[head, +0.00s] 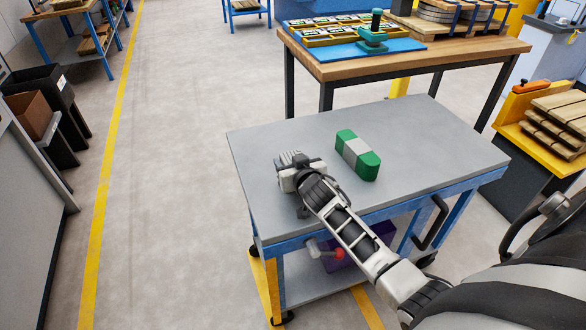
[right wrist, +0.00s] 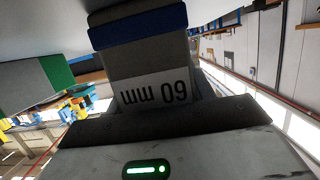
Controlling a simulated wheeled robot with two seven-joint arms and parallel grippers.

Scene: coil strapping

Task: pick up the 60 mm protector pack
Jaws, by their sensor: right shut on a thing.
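The 60 mm protector pack (right wrist: 140,62) fills the middle of the right wrist view. It is grey with a blue band, and its white label reads "60 mm" upside down. My right gripper (head: 290,164) is low over the left part of the grey cart top, shut on this pack. In the head view the gripper hides the pack. I cannot tell whether the pack still touches the cart top. My left gripper is not in view.
A wooden bench (head: 450,58) with a blue tray stands behind the cart. Stacked wood on a yellow stand (head: 535,122) is at right. The floor left of the cart is clear.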

